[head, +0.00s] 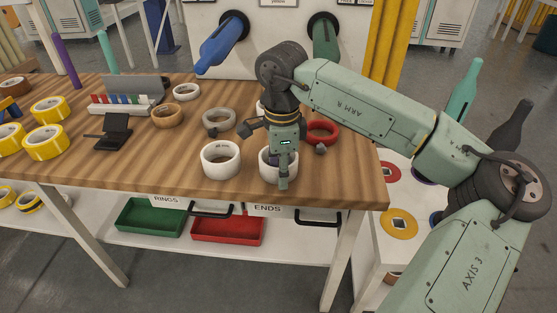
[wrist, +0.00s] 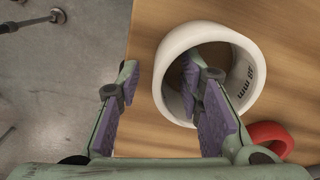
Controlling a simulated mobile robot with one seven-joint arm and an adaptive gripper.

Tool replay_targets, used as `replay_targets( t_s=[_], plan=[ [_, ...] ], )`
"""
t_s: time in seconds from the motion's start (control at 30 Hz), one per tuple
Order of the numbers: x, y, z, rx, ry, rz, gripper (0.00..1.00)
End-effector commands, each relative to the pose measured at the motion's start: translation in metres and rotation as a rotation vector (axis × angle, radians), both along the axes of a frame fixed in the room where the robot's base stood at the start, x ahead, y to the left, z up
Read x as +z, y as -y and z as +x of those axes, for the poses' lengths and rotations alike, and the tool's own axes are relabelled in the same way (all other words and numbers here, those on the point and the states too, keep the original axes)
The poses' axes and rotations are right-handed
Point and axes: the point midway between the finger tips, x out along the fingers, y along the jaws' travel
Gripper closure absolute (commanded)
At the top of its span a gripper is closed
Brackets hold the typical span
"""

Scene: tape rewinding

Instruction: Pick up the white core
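A white core (head: 265,168) stands near the table's front edge, partly hidden by my gripper (head: 283,182) in the head view. In the wrist view the white core (wrist: 250,62) shows dark lettering on its inner wall. My gripper (wrist: 158,70) is open, with purple pads. Its left finger is outside the ring and its right finger over the ring's opening, so the near wall lies between them. I cannot tell whether either finger touches it. A second white ring (head: 220,160) stands to the left, apart from my gripper.
A red ring (head: 322,132) lies behind the core, also visible in the wrist view (wrist: 266,137). Grey (head: 219,121) and brown (head: 166,116) rings, yellow tape rolls (head: 46,142) and a black dispenser (head: 114,131) lie further left. The wooden table (head: 150,170) ends close in front.

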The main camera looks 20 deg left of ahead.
Motion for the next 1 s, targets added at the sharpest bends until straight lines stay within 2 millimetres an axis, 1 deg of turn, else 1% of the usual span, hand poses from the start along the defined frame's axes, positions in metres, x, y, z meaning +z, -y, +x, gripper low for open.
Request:
replay_targets(
  t_s=[0.23,0.73,1.0],
  plan=[
    [-0.0021,0.0002,0.0001,0.0,0.001,0.0,0.67],
    [-0.0017,0.0001,0.0,0.0,0.001,-0.001,1.0],
    [-0.0016,0.0001,0.0,0.0,0.001,0.0,1.0]
  ],
)
